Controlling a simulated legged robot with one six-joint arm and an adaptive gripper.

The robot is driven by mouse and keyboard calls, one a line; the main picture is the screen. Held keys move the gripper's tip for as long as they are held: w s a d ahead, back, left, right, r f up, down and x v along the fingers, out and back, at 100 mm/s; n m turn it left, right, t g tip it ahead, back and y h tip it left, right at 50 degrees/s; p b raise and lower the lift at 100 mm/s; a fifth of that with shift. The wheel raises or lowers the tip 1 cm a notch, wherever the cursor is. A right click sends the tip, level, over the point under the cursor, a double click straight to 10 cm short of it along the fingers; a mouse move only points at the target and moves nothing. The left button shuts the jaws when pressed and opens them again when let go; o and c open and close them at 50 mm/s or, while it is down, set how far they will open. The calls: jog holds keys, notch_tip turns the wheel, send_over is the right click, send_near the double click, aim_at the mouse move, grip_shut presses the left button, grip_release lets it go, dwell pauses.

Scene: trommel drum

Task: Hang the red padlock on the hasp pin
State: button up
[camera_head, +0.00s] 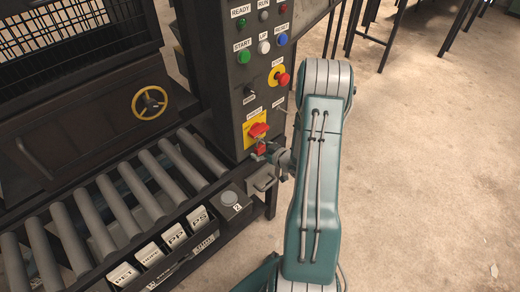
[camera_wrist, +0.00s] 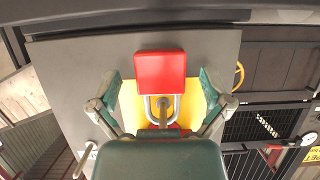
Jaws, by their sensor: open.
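The red padlock (camera_wrist: 161,70) is in the middle of the wrist view, with its grey shackle (camera_wrist: 148,108) towards the yellow plate (camera_wrist: 190,97). A grey hasp pin (camera_wrist: 163,116) shows inside the shackle loop, so the shackle appears to be around it. My gripper (camera_wrist: 160,80) is open, with one finger on each side of the padlock and a gap to both sides of the red body. In the head view, the padlock (camera_head: 261,149) sits just below the red rotary switch (camera_head: 258,130), and my gripper (camera_head: 270,153) is beside it, partly hidden by my arm.
The dark control panel (camera_head: 241,85) carries buttons and a red emergency stop (camera_head: 283,79) above the padlock. A roller conveyor (camera_head: 130,205) lies to the left, with a labelled bin (camera_head: 165,248) in front. Open floor (camera_head: 430,180) lies to the right.

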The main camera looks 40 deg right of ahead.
jog(key=v, duration=1.1)
jog(key=w+a+r+g+h, duration=0.2)
jog(key=w+a+r+h, duration=0.1)
jog(key=r, duration=0.6)
jog(key=w+a+r+g+h, duration=0.2)
jog(key=a+r, duration=0.2)
jog(key=r, duration=0.5)
jog(key=s+a+r+g+y, duration=0.2)
jog(key=s+a+r, duration=0.3)
jog(key=s+a, duration=0.3)
jog(key=s+a+r+g+y, duration=0.1)
jog(key=s+a+r, duration=0.4)
jog(key=a, duration=0.8)
jog(key=s+y, duration=0.1)
jog(key=s, duration=0.2)
jog(key=shift+m+g, duration=0.4)
jog(key=shift+a, duration=0.15)
